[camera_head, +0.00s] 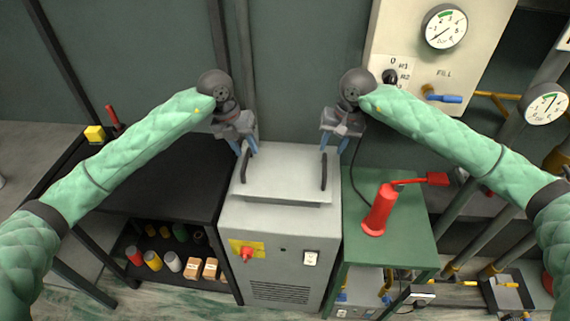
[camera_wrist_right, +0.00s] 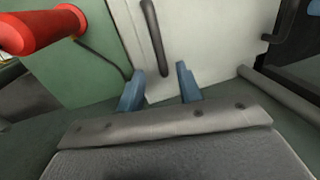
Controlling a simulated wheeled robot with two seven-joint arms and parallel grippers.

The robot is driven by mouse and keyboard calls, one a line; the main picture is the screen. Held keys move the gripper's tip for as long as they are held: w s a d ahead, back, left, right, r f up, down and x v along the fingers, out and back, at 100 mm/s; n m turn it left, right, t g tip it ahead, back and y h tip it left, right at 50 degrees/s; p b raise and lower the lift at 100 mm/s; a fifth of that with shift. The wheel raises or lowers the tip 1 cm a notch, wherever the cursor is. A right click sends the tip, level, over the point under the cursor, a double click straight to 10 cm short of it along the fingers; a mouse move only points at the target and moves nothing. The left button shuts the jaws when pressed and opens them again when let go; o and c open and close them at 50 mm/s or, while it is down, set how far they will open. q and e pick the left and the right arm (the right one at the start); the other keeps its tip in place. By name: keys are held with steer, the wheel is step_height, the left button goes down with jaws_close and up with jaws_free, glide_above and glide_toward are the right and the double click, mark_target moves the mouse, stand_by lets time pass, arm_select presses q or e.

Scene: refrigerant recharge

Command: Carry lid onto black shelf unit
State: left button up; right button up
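The light grey lid (camera_head: 283,174) lies on top of the grey machine cabinet (camera_head: 283,236). It has a dark bar handle on each side. My left gripper (camera_head: 246,149) is open above the back left part of the lid, near the left handle (camera_head: 243,166). My right gripper (camera_head: 340,145) is open above the back right part, near the right handle (camera_head: 324,170). In the right wrist view the open blue fingers (camera_wrist_right: 160,92) are apart from the handle (camera_wrist_right: 153,35), with nothing between them. The black shelf unit (camera_head: 150,190) stands left of the cabinet, its top mostly clear.
A yellow block (camera_head: 95,134) and a red-handled tool (camera_head: 114,117) are at the back of the shelf unit. Its lower shelf holds cans and boxes. Gauges and pipes are beyond.

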mark_target(245, 159)
arm_select(q)
steer(key=shift+w+a+r+y, duration=0.2)
steer(key=shift+w+a+y, duration=0.1)
steer(key=shift+a, duration=0.2)
steer(key=shift+w+a+r+y, duration=0.15)
steer(key=shift+w+a+y, duration=0.1)
steer(key=shift+a, duration=0.25)
arm_select(e)
steer(key=shift+w+r, duration=0.1)
steer(key=shift+w, duration=0.05)
arm_select(q)
steer(key=shift+f, duration=0.1)
